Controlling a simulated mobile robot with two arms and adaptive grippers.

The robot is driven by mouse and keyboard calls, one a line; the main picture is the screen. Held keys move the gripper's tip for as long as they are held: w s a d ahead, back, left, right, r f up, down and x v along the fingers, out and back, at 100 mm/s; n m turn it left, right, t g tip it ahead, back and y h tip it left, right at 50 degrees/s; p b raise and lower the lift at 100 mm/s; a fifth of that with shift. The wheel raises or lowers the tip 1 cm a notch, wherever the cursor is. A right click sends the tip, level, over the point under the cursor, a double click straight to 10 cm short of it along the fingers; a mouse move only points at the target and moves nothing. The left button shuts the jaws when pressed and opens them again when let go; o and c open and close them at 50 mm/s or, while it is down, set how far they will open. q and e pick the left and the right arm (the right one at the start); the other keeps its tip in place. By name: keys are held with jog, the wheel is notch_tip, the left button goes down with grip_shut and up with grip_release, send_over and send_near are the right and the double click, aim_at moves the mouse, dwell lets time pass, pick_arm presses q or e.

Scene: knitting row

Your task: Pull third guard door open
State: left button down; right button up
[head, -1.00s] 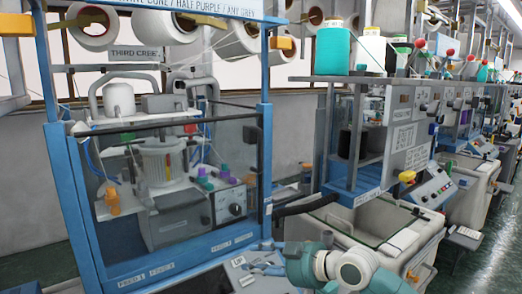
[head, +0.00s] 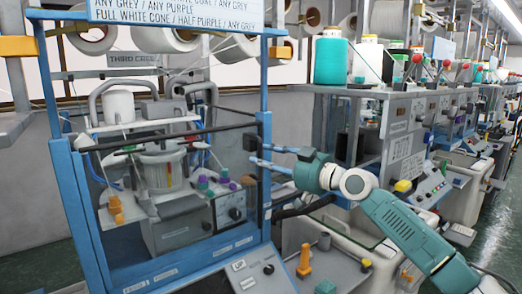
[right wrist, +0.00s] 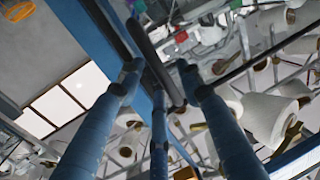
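The third guard door (head: 195,232) is a clear panel in a blue frame with a dark top bar, under a sign reading "THIRD CREEL" (head: 133,59). It looks shut. My right gripper (head: 253,152) is at the right side of the door, its blue fingers pointing left by the blue post. In the right wrist view, its fingers (right wrist: 158,85) are spread apart. A dark bar (right wrist: 150,50) runs between or behind their tips; I cannot tell whether they touch it. A handle cannot be made out clearly in the head view. My left gripper is not in view.
Behind the door stand a white cone (head: 118,105) and small orange and purple pieces. A grey control ledge (head: 250,272) juts out below. An orange cone piece (head: 304,260) stands on a tray at right. More machines line the right; the green aisle floor is clear.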

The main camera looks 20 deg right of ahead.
jog(key=shift+x, duration=1.05)
grip_shut()
jog(key=shift+s+d+f, duration=0.1)
jog(key=shift+f, duration=0.05)
